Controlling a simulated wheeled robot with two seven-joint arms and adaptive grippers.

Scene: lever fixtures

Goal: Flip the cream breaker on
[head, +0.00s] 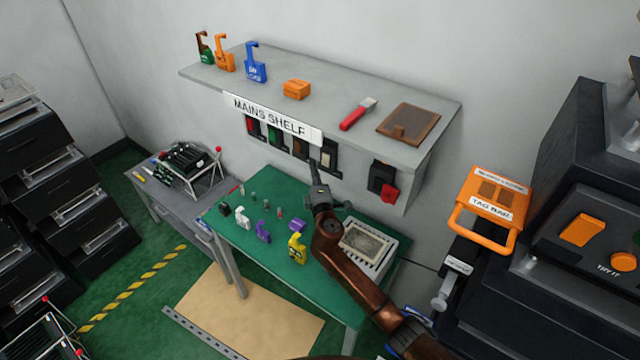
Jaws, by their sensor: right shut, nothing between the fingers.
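The cream breaker (326,159) is a pale switch in a dark housing, at the right end of the row under the shelf marked MAINS SHELF (430,150). Its exact lever position is too small to tell. My right gripper (314,166) is shut and empty. It points up toward the row, with its tips just left of the cream breaker in the picture. I cannot tell whether they touch it. My left gripper is not in view.
Red (253,126), green (274,134) and brown (299,147) breakers sit left of the cream one. A larger red switch (389,191) is to its right. Below, the green table (325,285) holds several small padlocks and a white tray (376,266).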

